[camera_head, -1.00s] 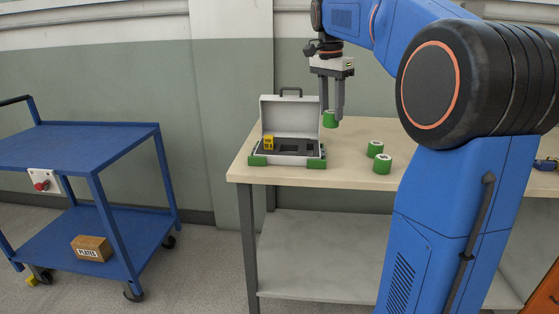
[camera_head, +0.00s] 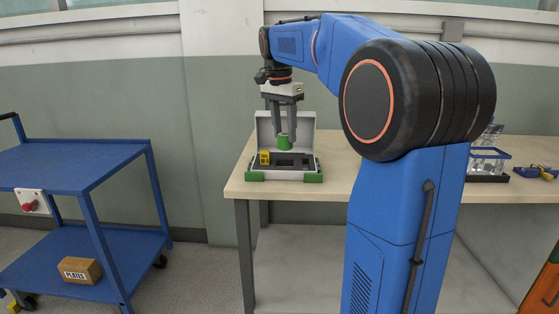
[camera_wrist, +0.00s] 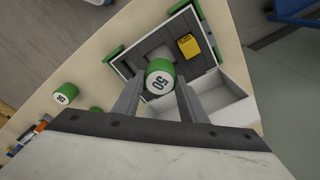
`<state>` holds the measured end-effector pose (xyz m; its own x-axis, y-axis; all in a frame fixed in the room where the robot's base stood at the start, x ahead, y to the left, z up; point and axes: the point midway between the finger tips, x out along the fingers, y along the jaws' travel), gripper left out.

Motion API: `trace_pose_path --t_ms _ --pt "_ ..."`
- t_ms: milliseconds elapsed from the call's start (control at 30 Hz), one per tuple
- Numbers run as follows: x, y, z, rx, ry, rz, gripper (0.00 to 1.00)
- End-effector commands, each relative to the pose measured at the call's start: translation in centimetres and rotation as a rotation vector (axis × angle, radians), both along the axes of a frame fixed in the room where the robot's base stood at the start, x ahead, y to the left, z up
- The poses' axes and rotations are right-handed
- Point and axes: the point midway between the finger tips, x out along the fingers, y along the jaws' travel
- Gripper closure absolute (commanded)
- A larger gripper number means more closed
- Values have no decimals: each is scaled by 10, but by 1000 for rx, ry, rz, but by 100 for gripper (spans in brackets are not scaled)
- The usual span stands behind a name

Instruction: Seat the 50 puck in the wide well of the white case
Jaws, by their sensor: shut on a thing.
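My gripper (camera_head: 285,131) is shut on the green 50 puck (camera_head: 284,142), and its white top marked 50 faces the wrist camera (camera_wrist: 160,82). The gripper points down and holds the puck above the open white case (camera_head: 258,174). In the wrist view the puck is over the dark insert of the case (camera_wrist: 188,18) and hides part of it. A yellow block (camera_head: 264,157) sits at the left of the insert; it also shows in the wrist view (camera_wrist: 188,46). The wells are partly hidden, so I cannot tell which one lies below the puck.
The case stands on a pale table (camera_head: 233,187) with its lid up at the back. Another green puck (camera_wrist: 66,94) stands beside it in the wrist view, with part of one more nearby. A blue cart (camera_head: 70,165) is at the left. A clear rack (camera_head: 487,165) stands at the right.

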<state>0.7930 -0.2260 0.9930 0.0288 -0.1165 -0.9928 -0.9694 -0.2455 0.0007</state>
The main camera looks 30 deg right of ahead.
Motion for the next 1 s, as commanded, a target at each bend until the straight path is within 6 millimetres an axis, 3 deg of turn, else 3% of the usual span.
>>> trace_pose_path --t_ms 100,367,633,1000 --pt "0 0 -19 0 1 0 86" --pt "0 0 -36 0 0 0 86" --pt "-1 0 -69 0 1 0 86" --pt "0 0 -74 0 -1 0 86"
